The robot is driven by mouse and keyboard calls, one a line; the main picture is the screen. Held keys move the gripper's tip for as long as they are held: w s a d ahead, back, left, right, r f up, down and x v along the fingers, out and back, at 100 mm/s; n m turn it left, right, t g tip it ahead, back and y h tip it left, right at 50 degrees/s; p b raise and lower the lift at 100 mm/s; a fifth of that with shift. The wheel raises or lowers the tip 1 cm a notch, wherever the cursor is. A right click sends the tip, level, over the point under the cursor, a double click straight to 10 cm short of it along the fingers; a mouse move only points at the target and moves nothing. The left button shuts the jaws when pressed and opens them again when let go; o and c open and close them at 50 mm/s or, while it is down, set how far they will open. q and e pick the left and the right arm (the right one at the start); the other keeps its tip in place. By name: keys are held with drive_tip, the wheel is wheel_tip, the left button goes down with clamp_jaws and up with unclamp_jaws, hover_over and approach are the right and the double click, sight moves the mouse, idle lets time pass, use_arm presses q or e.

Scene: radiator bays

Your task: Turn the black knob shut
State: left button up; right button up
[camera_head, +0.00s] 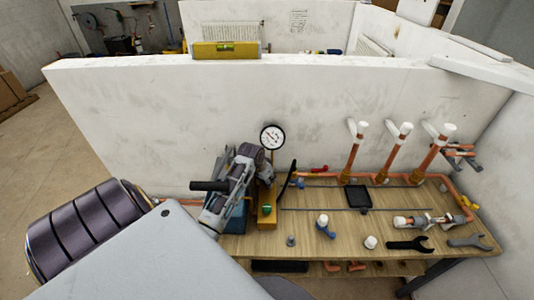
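A thin, curved black piece (287,180) stands almost edge-on right of the gauge stand on the bench. It looks like the black knob, but at this angle I cannot tell its setting. A round white pressure gauge (272,137) stands above a yellow-brown block (266,214) with a green spot. My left arm comes in from the lower left. A grey and purple-dark jointed shape left of the gauge looks like my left gripper (245,160). It is apart from the black piece in the picture, and its fingers are not clear. My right gripper is not in view.
A blue-based device (236,216) and a black cylindrical grip (209,186) crowd the bench's left end. Copper pipes with white caps (400,130) rise at the back right. Black (408,245) and grey wrenches lie at the front right. A white wall closes the back.

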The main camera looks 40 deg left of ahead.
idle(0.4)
use_arm(q)
drive_tip(key=o, duration=1)
drive_tip(key=shift+n, duration=0.3)
drive_tip(key=shift+d+n+y, duration=0.15)
drive_tip(key=shift+n+y, duration=0.55)
drive_tip(key=shift+n, duration=0.9)
drive_tip(key=shift+w+n+g+y, duration=0.1)
drive_tip(key=shift+n+g+y, duration=0.25)
drive_tip(key=shift+n, duration=0.7)
drive_tip(key=shift+n+g+y, duration=0.25)
drive_tip(key=shift+n+y, duration=0.1)
drive_tip(key=shift+n, duration=0.7)
drive_tip(key=shift+w+d+n+g+y, duration=0.1)
drive_tip(key=shift+n+g+y, duration=0.2)
drive_tip(key=shift+n, duration=0.75)
drive_tip(key=shift+n+g+y, duration=0.2)
drive_tip(key=shift+n+g, duration=0.1)
drive_tip(key=shift+n, duration=0.75)
drive_tip(key=shift+n+g, duration=0.7)
drive_tip(key=shift+n, duration=1)
drive_tip(key=shift+n+y, duration=0.3)
drive_tip(key=shift+n, duration=0.1)
